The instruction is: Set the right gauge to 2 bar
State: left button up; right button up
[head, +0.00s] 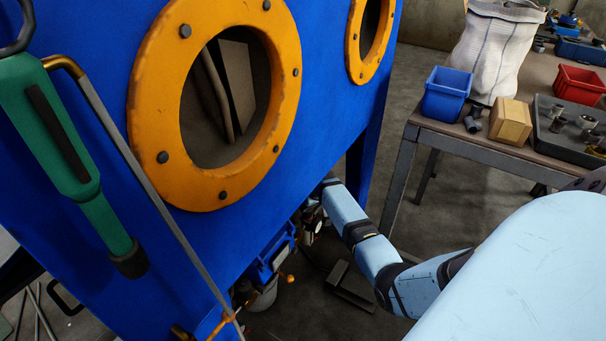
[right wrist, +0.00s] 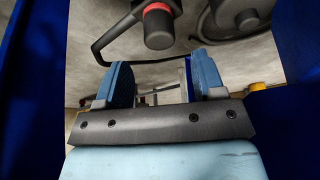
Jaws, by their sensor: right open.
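My right arm reaches down to the lower right edge of the blue blasting cabinet (head: 80,235). In the right wrist view my right gripper (right wrist: 163,78) is open, its two blue fingers apart with no object held between them. Beyond the fingertips are a dark knob with a red ring (right wrist: 157,22) and, to its right, a large dark round part (right wrist: 237,16), cut off by the top edge. I cannot tell whether this round part is a gauge. No gauge dial or needle can be read in either view. My left gripper is not in view.
A dark bent rod (right wrist: 110,40) runs beside the knob. The cabinet has orange porthole rings (head: 148,105). A green-handled tool (head: 50,130) is at left. A workbench (head: 455,140) at right bears a blue bin (head: 446,95), a wooden block (head: 510,122) and a red bin (head: 578,85).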

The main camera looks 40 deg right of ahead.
aim_at(309, 210)
jog(key=b+x, duration=0.2)
jog(key=x, duration=0.2)
jog(key=shift+f, duration=0.35)
jog(key=shift+w+d+f+b, duration=0.1)
jog(key=shift+w+f+b, duration=0.2)
jog(key=shift+f+b, duration=0.3)
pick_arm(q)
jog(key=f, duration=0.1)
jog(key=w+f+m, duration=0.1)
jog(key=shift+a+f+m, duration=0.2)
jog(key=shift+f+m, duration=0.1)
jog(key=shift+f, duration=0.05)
pick_arm(e)
jog(key=shift+r, duration=0.1)
jog(key=c, duration=0.9)
